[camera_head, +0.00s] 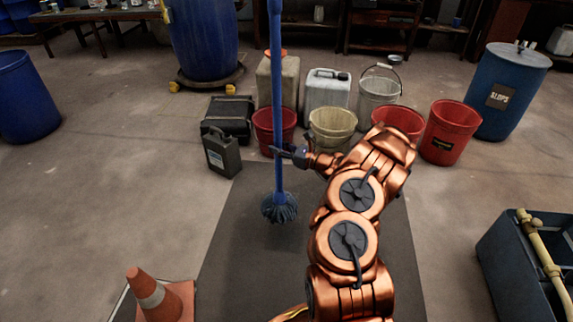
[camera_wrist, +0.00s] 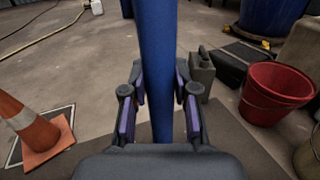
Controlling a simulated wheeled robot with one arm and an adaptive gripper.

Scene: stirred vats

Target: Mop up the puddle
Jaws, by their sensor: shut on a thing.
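A blue mop (camera_head: 277,90) stands upright in the head view, with a blue stringy mop head (camera_head: 279,208) at or just above the dark mat (camera_head: 245,245). My gripper (camera_head: 289,152) is shut on its handle. The handle also shows between the two fingers in the wrist view (camera_wrist: 158,60). I cannot make out a puddle for sure in either view.
Red buckets (camera_head: 453,130), a cream bucket (camera_head: 333,128), jerrycans (camera_head: 327,90) and a black canister (camera_head: 221,155) stand behind the mop. A traffic cone (camera_head: 153,294) is front left. A dark bin (camera_head: 520,262) is at right. A blue drum (camera_head: 508,90) stands back right.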

